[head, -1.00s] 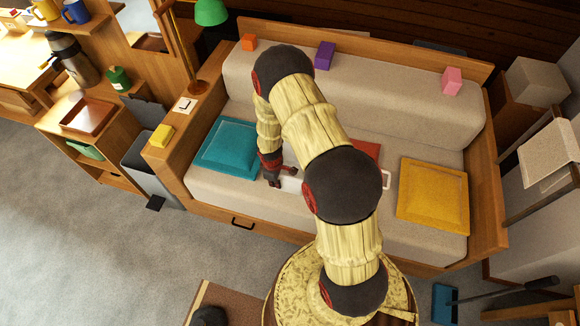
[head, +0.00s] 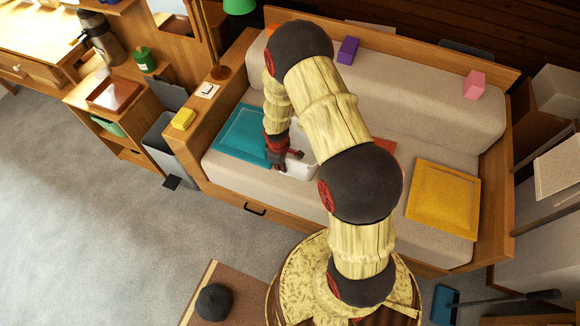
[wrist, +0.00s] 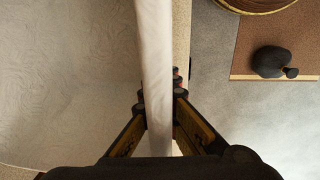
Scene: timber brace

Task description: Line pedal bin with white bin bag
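The pedal bin (head: 158,150) is grey and stands on the floor left of the sofa, by its wooden arm. Its dark lid appears raised at the back, and a black pedal (head: 172,183) sticks out at its front. The white bin bag (head: 302,167) is at the sofa seat, right of the teal cushion and partly hidden by my arm. My gripper (head: 290,160) is at the bag's left end. In the wrist view, the fingers (wrist: 160,102) close on both sides of the white bag (wrist: 154,50), which runs as a narrow strip between them.
The sofa's wooden arm (head: 205,120), with a yellow block (head: 184,118) on it, stands between the seat and the bin. A yellow cushion (head: 443,198) lies at the right. A dark round object (head: 214,302) rests on the brown mat. The floor at the left is clear.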

